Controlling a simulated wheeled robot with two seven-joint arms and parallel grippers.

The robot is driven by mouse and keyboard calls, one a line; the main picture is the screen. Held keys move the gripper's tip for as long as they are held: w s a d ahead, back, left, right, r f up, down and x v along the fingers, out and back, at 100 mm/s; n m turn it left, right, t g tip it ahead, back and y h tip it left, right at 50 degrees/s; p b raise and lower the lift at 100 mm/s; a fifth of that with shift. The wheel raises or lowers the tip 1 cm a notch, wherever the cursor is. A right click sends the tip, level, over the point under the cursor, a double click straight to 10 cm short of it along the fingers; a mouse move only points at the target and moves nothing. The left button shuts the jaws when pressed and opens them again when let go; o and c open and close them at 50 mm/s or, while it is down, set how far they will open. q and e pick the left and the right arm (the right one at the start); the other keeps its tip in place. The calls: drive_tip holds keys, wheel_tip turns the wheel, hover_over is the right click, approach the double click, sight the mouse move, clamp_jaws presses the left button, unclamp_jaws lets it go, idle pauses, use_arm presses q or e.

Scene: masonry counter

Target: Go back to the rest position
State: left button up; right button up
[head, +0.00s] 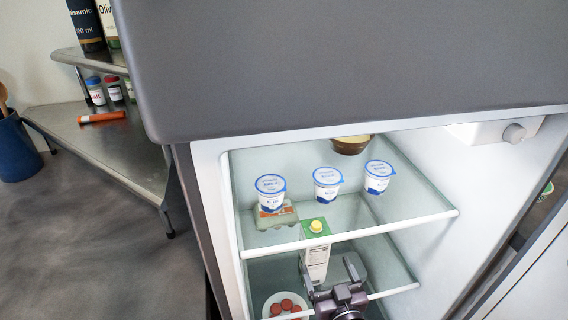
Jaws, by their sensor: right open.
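My right gripper (330,274) is at the bottom of the head view, inside the open fridge (207,165). Its two fingers are spread apart with nothing between them. It is in front of the lower shelf, just right of a white and green carton (316,262) with a yellow cap; I cannot tell whether they touch. My left gripper is not in view.
Yogurt cups (327,184) and an egg box (275,218) stand on the upper glass shelf, with a brown bowl (350,146) behind. A plate (270,299) holds red items below. A metal rack (110,140) and blue crock (15,150) are left.

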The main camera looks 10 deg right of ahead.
drive_tip(key=s+r+n+g, duration=0.1)
drive_tip(key=s+n+g, duration=0.1)
drive_tip(key=s+g, duration=1.4)
wheel_tip(320, 180, down, 27)
drive_tip(key=s+p, duration=0.2)
drive_tip(key=p, duration=0.1)
drive_tip(key=s+d+f+p, duration=0.1)
drive_tip(key=s+d+f, duration=0.1)
drive_tip(key=s+f, duration=0.6)
drive_tip(key=s+d+f+g+p, duration=0.1)
drive_tip(key=s+d+f, duration=0.1)
drive_tip(key=s+f, duration=0.6)
drive_tip(key=s, duration=0.4)
drive_tip(key=shift+d+h, duration=0.15)
drive_tip(key=shift+h, duration=0.15)
